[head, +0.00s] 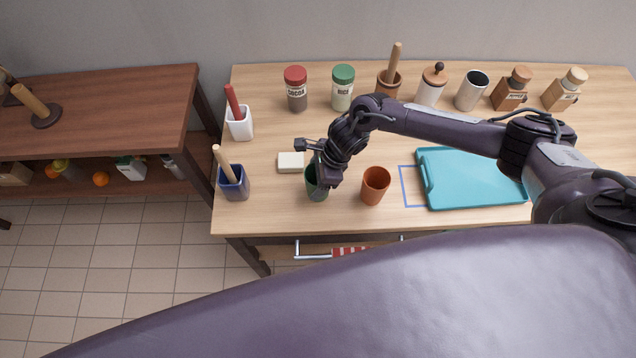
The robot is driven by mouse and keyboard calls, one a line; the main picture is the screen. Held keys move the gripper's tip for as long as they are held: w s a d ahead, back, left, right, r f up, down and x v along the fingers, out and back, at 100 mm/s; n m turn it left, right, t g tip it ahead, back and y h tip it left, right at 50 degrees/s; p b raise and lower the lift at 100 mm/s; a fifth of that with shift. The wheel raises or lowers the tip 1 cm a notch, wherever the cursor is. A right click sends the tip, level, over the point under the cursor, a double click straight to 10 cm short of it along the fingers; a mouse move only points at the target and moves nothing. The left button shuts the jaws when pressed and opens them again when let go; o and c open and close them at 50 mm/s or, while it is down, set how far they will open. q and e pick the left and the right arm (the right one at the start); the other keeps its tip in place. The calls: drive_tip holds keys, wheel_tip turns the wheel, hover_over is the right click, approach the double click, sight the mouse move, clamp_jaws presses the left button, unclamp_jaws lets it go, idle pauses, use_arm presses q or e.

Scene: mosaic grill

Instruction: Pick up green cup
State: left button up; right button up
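The green cup (316,190) stands on the wooden table near its front edge, left of an orange cup (375,186). My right gripper (318,165) is over the green cup and covers its upper part and right side. I cannot tell whether the fingers touch the cup or how far apart they are. My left gripper is not in the head view.
A cream block (290,162) lies just left of the green cup. A blue holder (233,184) and a white holder (239,124) stand at the left edge. A teal board (475,180) lies right of the orange cup. Jars, including a cocoa jar (296,90), line the back.

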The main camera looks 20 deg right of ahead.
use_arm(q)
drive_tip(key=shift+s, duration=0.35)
use_arm(e)
drive_tip(key=c, duration=0.7)
drive_tip(key=shift+o, duration=0.2)
drive_tip(key=shift+r, duration=0.1)
